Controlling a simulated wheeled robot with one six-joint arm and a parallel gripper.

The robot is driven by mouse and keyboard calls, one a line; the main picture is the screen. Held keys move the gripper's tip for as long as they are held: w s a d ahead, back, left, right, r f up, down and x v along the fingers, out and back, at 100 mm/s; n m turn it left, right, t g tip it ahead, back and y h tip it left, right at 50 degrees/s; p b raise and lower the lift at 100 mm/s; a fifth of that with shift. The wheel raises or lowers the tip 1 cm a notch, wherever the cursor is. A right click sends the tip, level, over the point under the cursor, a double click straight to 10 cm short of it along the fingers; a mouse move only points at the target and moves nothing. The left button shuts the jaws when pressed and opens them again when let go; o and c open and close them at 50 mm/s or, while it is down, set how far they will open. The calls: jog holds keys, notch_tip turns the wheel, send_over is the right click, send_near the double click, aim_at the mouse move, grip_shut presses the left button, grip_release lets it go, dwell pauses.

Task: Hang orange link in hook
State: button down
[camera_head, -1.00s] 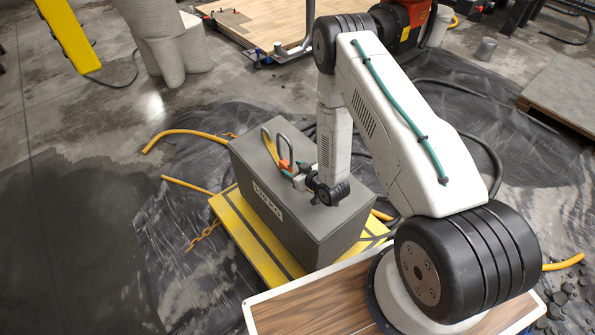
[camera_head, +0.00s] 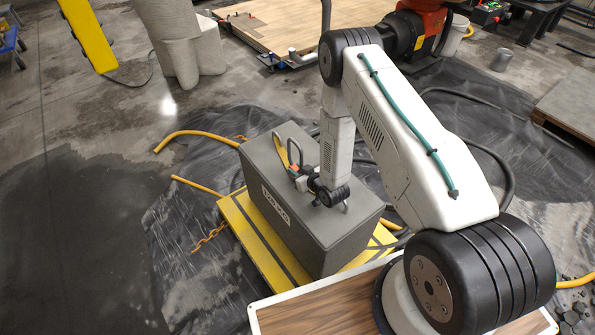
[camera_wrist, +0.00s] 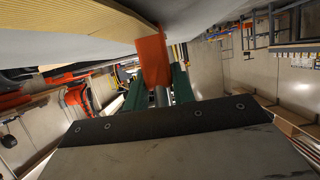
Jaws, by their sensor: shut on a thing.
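My gripper (camera_head: 297,174) is low over the top of a dark grey block (camera_head: 330,205) in the head view. In the wrist view its two green fingers (camera_wrist: 160,88) are closed around a grey metal piece. The orange link (camera_wrist: 152,58) stands up just beyond that piece, its flat face toward the camera. It also shows as a small orange patch (camera_head: 294,168) at the fingertips in the head view. A yellow strap (camera_wrist: 75,18) crosses the top of the wrist view. I cannot clearly make out the hook.
A metal loop (camera_head: 292,140) rises from the block's top. The block stands on a yellow striped platform (camera_head: 245,225). Yellow hoses (camera_head: 190,135) and an orange chain (camera_head: 209,238) lie around it. Wrinkled dark sheeting covers the floor; bare floor lies to the left.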

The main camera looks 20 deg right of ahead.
jog(key=s+a+r, duration=0.1)
jog(key=a+r, duration=0.2)
jog(key=r, duration=1.5)
jog(key=s+a+r, duration=0.1)
jog(key=a+r, duration=0.2)
jog(key=r, duration=1.5)
jog(key=shift+a, duration=0.3)
dwell(0.4)
jog(key=w+d, duration=0.3)
jog(key=d, duration=0.7)
dwell(1.8)
jog(key=shift+w+d, duration=0.1)
jog(key=shift+d, duration=0.05)
jog(key=shift+f, duration=0.2)
